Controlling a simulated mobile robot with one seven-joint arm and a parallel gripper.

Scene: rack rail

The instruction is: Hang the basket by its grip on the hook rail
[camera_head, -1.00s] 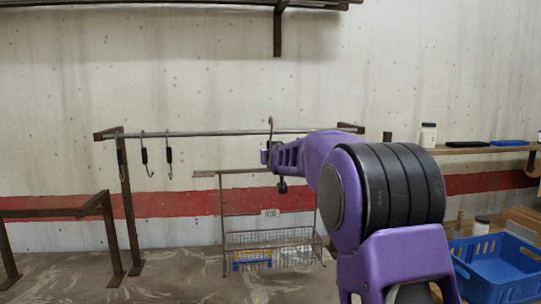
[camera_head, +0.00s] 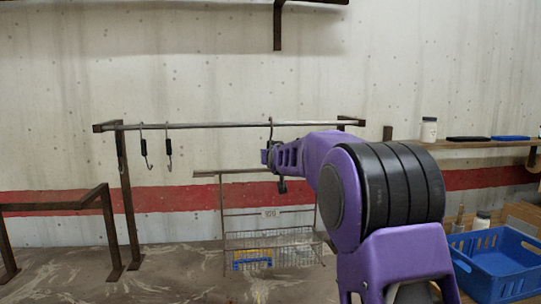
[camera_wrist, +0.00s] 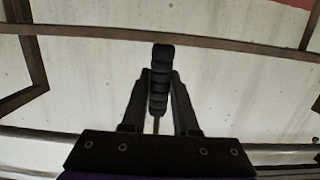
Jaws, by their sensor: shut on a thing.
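The wire basket (camera_head: 290,257) hangs below my gripper (camera_head: 270,156) in the head view. It has a tall frame, a brown crossbar (camera_head: 240,172), a small label and blue and yellow items inside. My gripper is shut on the basket's black ribbed grip, clear in the wrist view (camera_wrist: 160,80) between the fingers (camera_wrist: 157,95). A thin hook (camera_head: 270,123) rises above my gripper, overlapping the metal hook rail (camera_head: 215,125). I cannot tell whether hook and rail touch. The rail also crosses low in the wrist view (camera_wrist: 285,148).
Two hooks with black grips (camera_head: 144,148) (camera_head: 168,148) hang on the rail's left part. A low brown stand (camera_head: 60,206) is at left. A blue crate (camera_head: 495,265) and a shelf (camera_head: 470,148) with a white bottle (camera_head: 429,129) are at right. A wall bracket (camera_head: 277,28) is above.

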